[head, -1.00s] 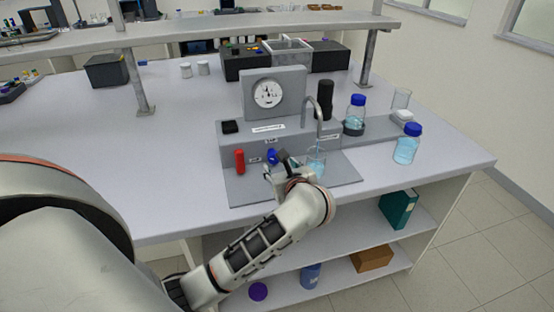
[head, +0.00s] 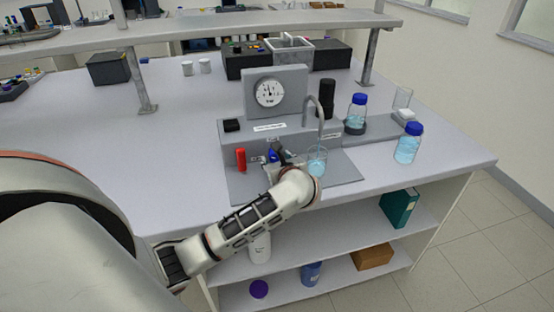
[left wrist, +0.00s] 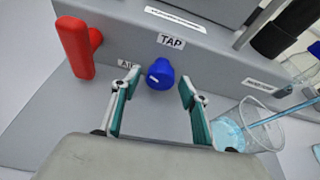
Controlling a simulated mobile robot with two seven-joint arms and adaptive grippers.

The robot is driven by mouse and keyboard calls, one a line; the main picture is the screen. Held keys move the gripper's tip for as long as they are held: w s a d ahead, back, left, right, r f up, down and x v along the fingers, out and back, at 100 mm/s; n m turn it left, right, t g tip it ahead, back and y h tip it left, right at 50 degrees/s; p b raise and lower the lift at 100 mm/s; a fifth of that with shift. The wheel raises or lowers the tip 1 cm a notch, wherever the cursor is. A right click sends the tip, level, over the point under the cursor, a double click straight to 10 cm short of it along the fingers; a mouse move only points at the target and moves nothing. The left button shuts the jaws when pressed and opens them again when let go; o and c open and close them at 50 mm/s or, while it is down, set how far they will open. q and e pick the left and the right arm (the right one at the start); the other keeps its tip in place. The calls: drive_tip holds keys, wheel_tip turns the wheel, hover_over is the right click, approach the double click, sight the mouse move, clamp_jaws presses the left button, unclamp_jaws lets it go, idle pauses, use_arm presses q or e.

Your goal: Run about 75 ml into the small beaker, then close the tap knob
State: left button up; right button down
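The blue tap knob (left wrist: 159,75) sits on the grey rig front below the TAP label, a white mark on its face. It also shows partly behind my gripper in the head view (head: 273,155). My left gripper (left wrist: 160,90) is open, its fingers to either side and slightly short of the knob, apart from it. The small beaker (left wrist: 240,132) stands right of the gripper with light blue liquid in it; in the head view it is under the spout (head: 317,165). A thin blue stream (left wrist: 285,113) runs into it. The exact volume cannot be read. My right gripper is not in view.
A round gauge (head: 269,93) stands behind. Blue-capped bottles (head: 408,145) stand to the right.

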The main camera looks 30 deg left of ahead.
use_arm(q)
drive_tip(key=c, duration=0.8)
drive_tip(key=shift+f, duration=0.1)
drive_tip(key=shift+d+m+g+y+b, duration=0.15)
drive_tip(key=shift+m+g+y+b, duration=0.15)
drive_tip(key=shift+m+g, duration=0.3)
drive_tip(key=shift+w+m+g+y, duration=0.1)
drive_tip(key=shift+m+g+y, duration=0.6)
drive_tip(key=shift+m, duration=0.9)
drive_tip(key=o, duration=1.1)
